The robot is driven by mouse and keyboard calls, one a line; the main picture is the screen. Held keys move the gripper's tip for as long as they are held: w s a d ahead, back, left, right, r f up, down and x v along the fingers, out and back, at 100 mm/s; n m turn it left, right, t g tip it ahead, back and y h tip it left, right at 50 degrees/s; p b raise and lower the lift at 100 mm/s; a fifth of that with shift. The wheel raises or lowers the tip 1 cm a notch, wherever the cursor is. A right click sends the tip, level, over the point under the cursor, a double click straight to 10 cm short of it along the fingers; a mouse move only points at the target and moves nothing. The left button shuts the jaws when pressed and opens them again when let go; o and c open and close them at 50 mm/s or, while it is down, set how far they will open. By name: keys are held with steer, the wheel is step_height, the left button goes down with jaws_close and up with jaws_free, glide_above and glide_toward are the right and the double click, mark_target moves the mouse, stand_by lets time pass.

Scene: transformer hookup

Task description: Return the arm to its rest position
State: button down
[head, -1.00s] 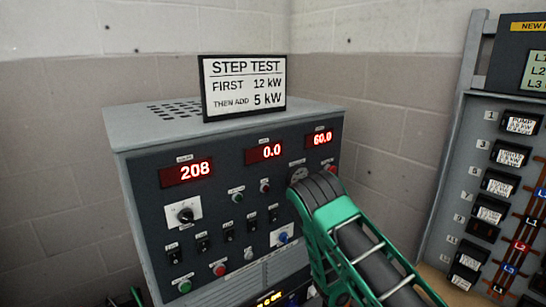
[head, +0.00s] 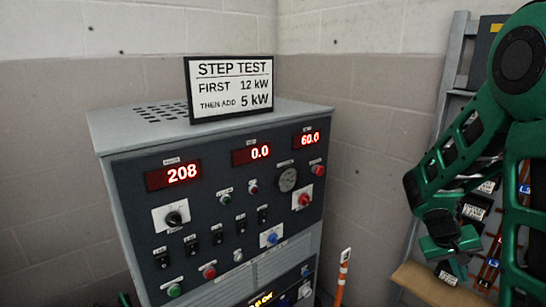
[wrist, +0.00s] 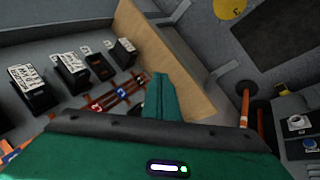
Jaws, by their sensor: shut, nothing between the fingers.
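My arm (head: 460,150) is green and black and folded at the right of the head view, in front of the breaker panel. My gripper (wrist: 160,98) shows in the wrist view as green fingers close together, with nothing seen between them. In the head view the end of the arm hangs low at the right, partly over the panel, and its fingertips are hard to make out. The grey test cabinet (head: 240,215) stands clear of the arm, with displays reading 208, 0.0 and 60.0.
A STEP TEST sign (head: 231,87) stands on the cabinet. The breaker panel, with black labelled breakers (wrist: 74,72), lies beside the fingers. A tan board (wrist: 170,60) runs past the fingertips. An orange-and-white pole (head: 342,275) stands between cabinet and panel.

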steer(key=s+a+r+m+y, duration=0.1)
steer(key=s+a+r+y, duration=0.2)
steer(key=s, duration=0.8)
steer(key=s+a+r+m+y, duration=0.1)
steer(key=s+a+r+y, duration=0.2)
steer(key=s+a+r, duration=0.3)
steer(key=s+a, duration=0.2)
steer(key=s, duration=0.2)
steer(key=shift+s+a+r+m+y, duration=0.15)
steer(key=shift+s+m+y, duration=0.2)
steer(key=shift+m+y, duration=0.05)
steer(key=shift+w+f, duration=0.25)
steer(key=shift+w, duration=0.35)
